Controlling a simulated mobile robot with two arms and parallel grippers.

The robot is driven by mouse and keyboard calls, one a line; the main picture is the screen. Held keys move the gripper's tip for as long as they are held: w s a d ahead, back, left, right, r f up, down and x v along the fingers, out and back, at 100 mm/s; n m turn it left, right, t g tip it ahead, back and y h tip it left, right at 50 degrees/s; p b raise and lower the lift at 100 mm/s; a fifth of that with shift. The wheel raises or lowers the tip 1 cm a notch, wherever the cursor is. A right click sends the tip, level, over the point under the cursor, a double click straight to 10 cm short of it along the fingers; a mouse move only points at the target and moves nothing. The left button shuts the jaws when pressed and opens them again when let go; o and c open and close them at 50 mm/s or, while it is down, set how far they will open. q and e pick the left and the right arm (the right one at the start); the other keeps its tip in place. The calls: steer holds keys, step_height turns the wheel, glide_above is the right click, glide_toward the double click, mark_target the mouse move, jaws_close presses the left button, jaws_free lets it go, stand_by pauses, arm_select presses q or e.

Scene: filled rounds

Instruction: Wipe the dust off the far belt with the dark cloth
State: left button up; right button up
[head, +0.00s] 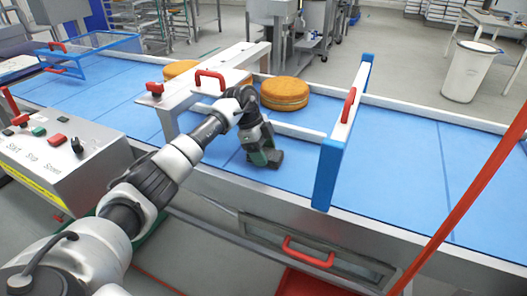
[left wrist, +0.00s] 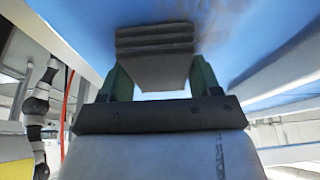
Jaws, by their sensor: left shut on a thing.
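A blue conveyor belt (head: 285,180) runs across the head view. My left gripper (head: 264,157) reaches down to it near its front edge, between a white bridge frame and a blue-sided gate. In the left wrist view my left gripper (left wrist: 155,88) has its green fingers shut on the dark cloth (left wrist: 155,42), a grey folded pad. The cloth is at the belt surface; whether it presses on it I cannot tell. Dark smudges of dust (left wrist: 217,32) show on the belt beside the cloth. In the head view the cloth is mostly hidden by the gripper. My right gripper is not in view.
A round orange-brown cake (head: 285,93) sits behind my gripper, and another (head: 181,68) is farther left. The white bridge (head: 212,85) and the blue-sided gate (head: 328,165) flank my gripper. A control box (head: 65,150) stands front left. The belt's right side is clear.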

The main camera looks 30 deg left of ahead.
arm_select(q)
steer(key=shift+w+b, duration=0.4)
steer(key=shift+w, duration=1.35)
steer(key=shift+w+a+f+b, duration=0.1)
steer(key=shift+w+f+b, duration=0.1)
steer(key=shift+w+b, duration=1.5)
steer(key=shift+b, duration=0.1)
steer(key=shift+a+r, duration=0.1)
steer(key=shift+r, duration=0.05)
